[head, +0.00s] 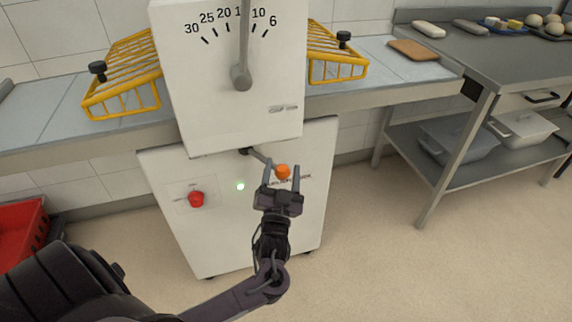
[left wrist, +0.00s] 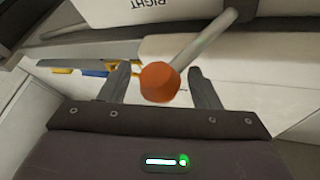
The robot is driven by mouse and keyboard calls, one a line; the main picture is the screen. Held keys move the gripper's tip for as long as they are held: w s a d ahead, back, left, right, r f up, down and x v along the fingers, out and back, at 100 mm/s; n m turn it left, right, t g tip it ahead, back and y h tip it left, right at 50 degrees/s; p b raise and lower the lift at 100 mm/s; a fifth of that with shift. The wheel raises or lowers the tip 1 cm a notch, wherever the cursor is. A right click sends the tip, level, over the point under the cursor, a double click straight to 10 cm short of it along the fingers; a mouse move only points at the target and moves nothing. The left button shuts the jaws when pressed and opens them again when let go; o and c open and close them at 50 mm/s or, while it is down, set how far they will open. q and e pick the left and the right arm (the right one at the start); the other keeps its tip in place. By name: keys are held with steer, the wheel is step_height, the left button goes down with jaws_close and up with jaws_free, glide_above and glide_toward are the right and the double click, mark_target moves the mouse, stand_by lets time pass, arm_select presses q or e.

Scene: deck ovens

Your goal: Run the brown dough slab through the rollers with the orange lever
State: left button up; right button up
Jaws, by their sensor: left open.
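The orange lever knob (head: 283,171) sits on a short grey rod on the front of the white dough sheeter (head: 230,115). My left gripper (head: 281,175) is open at the lever, with a finger on each side of the knob. My right gripper is not in view.
A thickness handle (head: 242,78) stands in front of the dial. Yellow guards (head: 337,62) flank the machine. A red knob (head: 196,199) is on the lower cabinet. A steel table (head: 480,55) stands at the right. A red crate (head: 22,230) is at lower left.

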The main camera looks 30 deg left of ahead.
arm_select(q)
steer(key=shift+x, duration=1.05)
steer(key=shift+c, duration=0.4)
steer(key=shift+s+d+f, duration=0.1)
jaws_close()
